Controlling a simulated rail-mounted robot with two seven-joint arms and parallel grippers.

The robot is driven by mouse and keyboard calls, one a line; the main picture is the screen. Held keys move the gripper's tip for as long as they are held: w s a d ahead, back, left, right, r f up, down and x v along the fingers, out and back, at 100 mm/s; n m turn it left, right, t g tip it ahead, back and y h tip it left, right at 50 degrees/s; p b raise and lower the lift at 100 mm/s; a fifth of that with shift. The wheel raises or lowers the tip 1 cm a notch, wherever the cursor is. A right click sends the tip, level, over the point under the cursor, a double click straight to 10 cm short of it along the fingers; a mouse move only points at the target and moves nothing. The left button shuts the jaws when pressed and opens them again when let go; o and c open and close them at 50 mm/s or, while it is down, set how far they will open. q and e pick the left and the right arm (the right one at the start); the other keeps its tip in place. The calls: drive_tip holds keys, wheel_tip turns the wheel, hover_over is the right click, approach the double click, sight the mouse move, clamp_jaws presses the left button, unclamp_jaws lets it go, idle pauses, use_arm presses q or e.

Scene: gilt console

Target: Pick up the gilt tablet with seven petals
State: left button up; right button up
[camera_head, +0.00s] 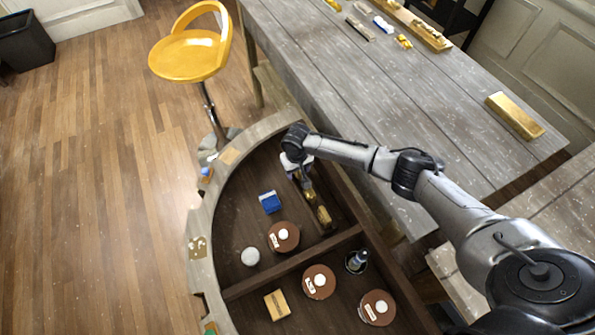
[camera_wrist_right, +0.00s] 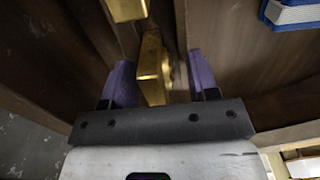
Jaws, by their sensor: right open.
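Two gold pieces lie in the upper compartment of the curved console, near its straight inner wall. The nearer gold piece (camera_head: 309,194) is right by my right gripper (camera_head: 304,180); the other gold piece (camera_head: 324,216) lies just beyond it. In the right wrist view, my right gripper (camera_wrist_right: 163,80) is open, and the first gold piece (camera_wrist_right: 152,68) shows between its purple fingers, closer to the left one. The other gold piece (camera_wrist_right: 127,8) is at the top edge. No petal marks can be read on either, so I cannot tell which has seven. My left gripper is out of view.
The console (camera_head: 226,158) also holds a blue box (camera_head: 270,202), brown discs (camera_head: 284,237), a white ball (camera_head: 250,257), a small bottle (camera_head: 357,262) and a tan box (camera_head: 277,304). A divider (camera_head: 290,264) crosses it. A grey table (camera_head: 420,110) bears a gold bar (camera_head: 514,115). A yellow stool (camera_head: 188,55) stands behind.

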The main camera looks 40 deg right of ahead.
drive_tip(key=c, duration=1)
drive_tip(key=shift+r, duration=0.1)
